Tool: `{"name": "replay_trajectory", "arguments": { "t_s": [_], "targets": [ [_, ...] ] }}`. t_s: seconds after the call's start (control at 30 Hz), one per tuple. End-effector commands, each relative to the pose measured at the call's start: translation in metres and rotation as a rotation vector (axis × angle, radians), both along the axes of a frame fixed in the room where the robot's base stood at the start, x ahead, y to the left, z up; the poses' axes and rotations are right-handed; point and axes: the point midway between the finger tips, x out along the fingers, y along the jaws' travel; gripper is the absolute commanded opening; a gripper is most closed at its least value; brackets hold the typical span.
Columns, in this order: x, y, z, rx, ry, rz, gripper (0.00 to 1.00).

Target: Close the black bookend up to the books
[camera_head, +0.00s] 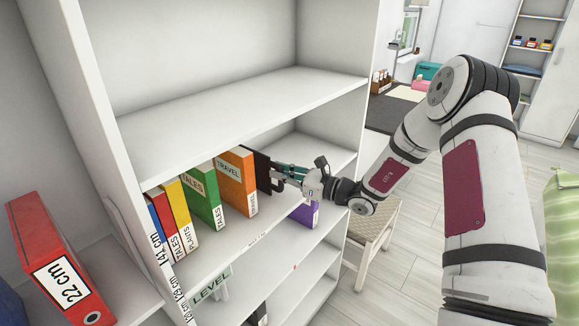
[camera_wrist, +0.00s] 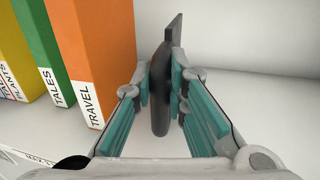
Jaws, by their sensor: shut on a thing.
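The black bookend (camera_head: 263,170) stands upright on the shelf, just right of the orange TRAVEL book (camera_head: 238,180). In the wrist view the bookend (camera_wrist: 160,98) is an upright dark plate between my two teal-padded fingers. My gripper (camera_wrist: 163,88) is shut on it; it also shows in the head view (camera_head: 279,177). The left finger lies between the bookend and the orange book (camera_wrist: 92,60), and a narrow gap shows there. The row continues left with a green TALES book (camera_head: 203,195), a yellow book (camera_head: 179,212), and red and blue ones. The bookend's base is hidden.
A purple book (camera_head: 304,215) shows below my gripper at the right; its exact support is unclear. The white shelf above (camera_head: 240,105) is empty. Bare shelf (camera_wrist: 255,110) lies right of the bookend. A red binder (camera_head: 60,265) stands at far left; a stool (camera_head: 373,235) is at right.

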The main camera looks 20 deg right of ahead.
Motion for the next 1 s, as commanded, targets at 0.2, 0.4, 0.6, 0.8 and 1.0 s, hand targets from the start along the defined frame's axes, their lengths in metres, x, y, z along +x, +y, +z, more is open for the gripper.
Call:
{"name": "replay_trajectory", "arguments": {
  "t_s": [0.2,0.4,0.6,0.8,1.0],
  "targets": [
    [-0.005,0.006,-0.001,-0.001,0.001,0.003,0.0],
    [-0.005,0.005,-0.001,-0.001,0.001,0.003,0.29],
    [-0.004,0.005,0.0,-0.001,0.001,0.002,0.35],
    [-0.006,0.002,0.0,-0.002,0.001,0.0,0.35],
    [-0.024,-0.018,0.0,-0.001,0.001,-0.002,0.35]
  ]
}}
